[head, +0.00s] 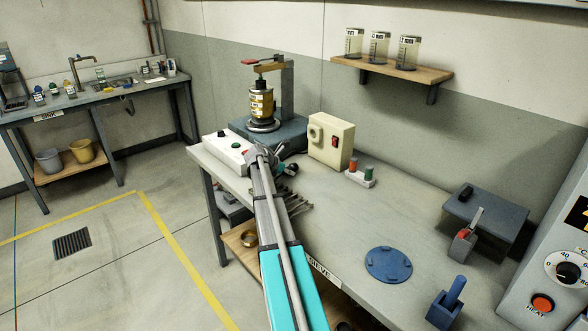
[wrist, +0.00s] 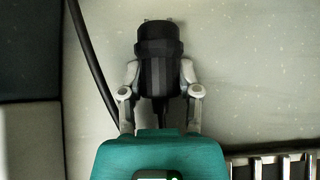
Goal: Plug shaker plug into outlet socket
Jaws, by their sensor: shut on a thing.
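My gripper (wrist: 159,78) is shut on the black shaker plug (wrist: 158,45) in the wrist view. The plug's body stands between both fingers, with its short prongs at the top, pointing away from my wrist. In the head view my gripper (head: 281,158) is over the bench, in front of the shaker and left of the cream box; the plug is too small to make out there. The cream box (head: 331,152) carries a round outlet socket (head: 315,132) on its front, left of a red switch. The plug is apart from the socket. The socket is not recognisable in the wrist view.
The sieve shaker (head: 262,104) stands on its dark base behind my gripper. A white control box (head: 226,150) is to the left. A black cable (wrist: 88,60) runs left of the plug.

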